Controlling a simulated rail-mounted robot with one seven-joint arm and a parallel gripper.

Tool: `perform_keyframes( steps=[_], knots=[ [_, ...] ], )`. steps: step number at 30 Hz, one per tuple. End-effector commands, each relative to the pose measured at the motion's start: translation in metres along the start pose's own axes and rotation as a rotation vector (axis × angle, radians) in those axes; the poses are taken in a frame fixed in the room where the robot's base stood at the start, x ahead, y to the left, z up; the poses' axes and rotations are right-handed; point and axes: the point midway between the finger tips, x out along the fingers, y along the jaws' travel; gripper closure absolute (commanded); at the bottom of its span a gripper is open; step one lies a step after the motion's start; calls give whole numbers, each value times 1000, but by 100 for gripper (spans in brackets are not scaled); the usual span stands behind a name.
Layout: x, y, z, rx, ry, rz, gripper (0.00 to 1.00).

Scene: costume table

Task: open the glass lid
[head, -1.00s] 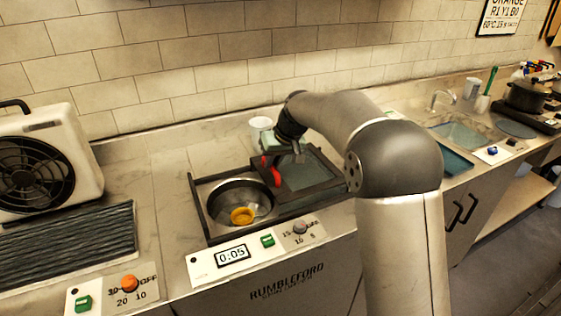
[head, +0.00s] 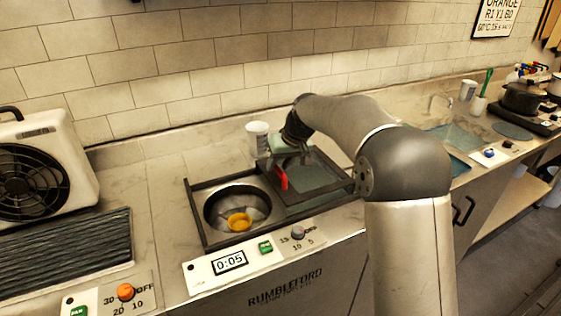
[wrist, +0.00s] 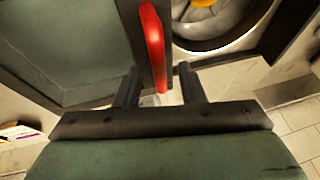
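The glass lid (head: 322,178) is a dark-framed pane lying flat over the right side of the unit. Its red handle (head: 282,178) stands at the lid's left edge. The round metal basin (head: 215,212) left of it is uncovered, with a yellow ring-like thing (head: 239,222) inside. My gripper (head: 288,162) is over the handle end of the lid. In the wrist view the fingers (wrist: 158,82) are apart, with the near end of the red handle (wrist: 153,42) between them and gaps at both sides. I cannot tell whether a finger touches it.
A white cup (head: 257,140) stands close behind my gripper. The front panel (head: 230,262) has a 0:05 display, a green button and a knob. A fan unit (head: 40,150) and a dark ribbed mat (head: 65,245) are at the left. Counter between them and the basin is clear.

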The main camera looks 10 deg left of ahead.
Motion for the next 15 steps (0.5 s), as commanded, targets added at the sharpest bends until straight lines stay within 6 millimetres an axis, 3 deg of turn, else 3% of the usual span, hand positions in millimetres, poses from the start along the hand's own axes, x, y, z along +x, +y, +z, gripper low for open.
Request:
perform_keyframes(
  steps=[7,15],
  knots=[
    [-22,1,0,1,4,1,64],
    [-87,0,0,0,5,2,64]
  ],
)
